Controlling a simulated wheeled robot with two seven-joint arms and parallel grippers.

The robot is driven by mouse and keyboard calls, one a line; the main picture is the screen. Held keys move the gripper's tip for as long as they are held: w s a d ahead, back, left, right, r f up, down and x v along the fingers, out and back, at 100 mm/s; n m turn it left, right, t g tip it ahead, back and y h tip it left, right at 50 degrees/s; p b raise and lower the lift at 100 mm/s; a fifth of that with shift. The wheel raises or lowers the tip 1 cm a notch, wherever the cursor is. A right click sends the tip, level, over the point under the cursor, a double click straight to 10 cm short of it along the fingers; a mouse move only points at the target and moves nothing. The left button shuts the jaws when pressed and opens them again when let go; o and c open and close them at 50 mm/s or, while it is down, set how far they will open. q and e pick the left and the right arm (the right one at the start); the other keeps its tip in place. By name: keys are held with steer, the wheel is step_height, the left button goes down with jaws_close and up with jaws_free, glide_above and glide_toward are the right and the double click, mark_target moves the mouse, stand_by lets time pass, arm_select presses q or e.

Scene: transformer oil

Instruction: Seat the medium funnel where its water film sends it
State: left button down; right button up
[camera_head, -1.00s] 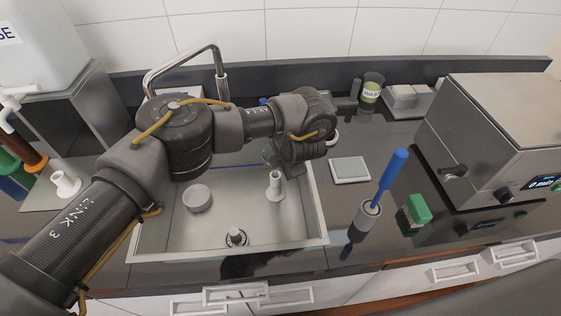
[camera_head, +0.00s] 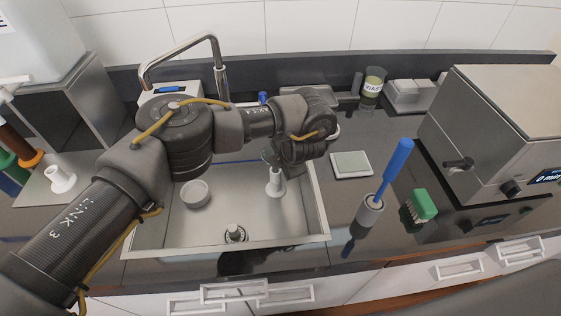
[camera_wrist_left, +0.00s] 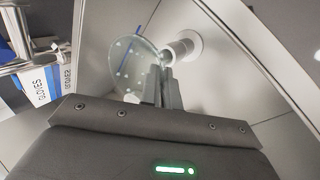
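My left gripper (camera_wrist_left: 165,88) is over the right part of the sink (camera_head: 225,222), with its fingers close together. They appear shut on a clear funnel (camera_wrist_left: 134,66) dotted with water droplets. In the head view the funnel (camera_head: 268,154) is a faint grey shape beside my wrist. A white post with a round base (camera_head: 275,186) stands in the sink just under the funnel; in the wrist view it (camera_wrist_left: 183,48) is right beside the funnel's rim. The funnel's stem and the exact grip are hidden. My right gripper is not in view.
A second white post (camera_head: 60,178) stands on a mat at the left. A grey dish (camera_head: 195,194) and the drain (camera_head: 234,233) are in the sink. A white pad (camera_head: 351,164), blue-handled brush (camera_head: 397,165), green brush (camera_head: 421,205) and steel oven (camera_head: 500,130) are at the right. The faucet (camera_head: 220,75) rises behind.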

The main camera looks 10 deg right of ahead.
arm_select(q)
steer(key=shift+f+b, duration=1.05)
steer(key=shift+f, duration=0.05)
steer(key=c, duration=1.6)
jaws_free()
steer(key=shift+r, duration=0.1)
steer(key=shift+o, duration=0.2)
steer(key=p+v, duration=1)
steer(key=p, duration=0.9)
steer(key=shift+s+r, duration=0.3)
steer(key=shift+s+f, duration=0.1)
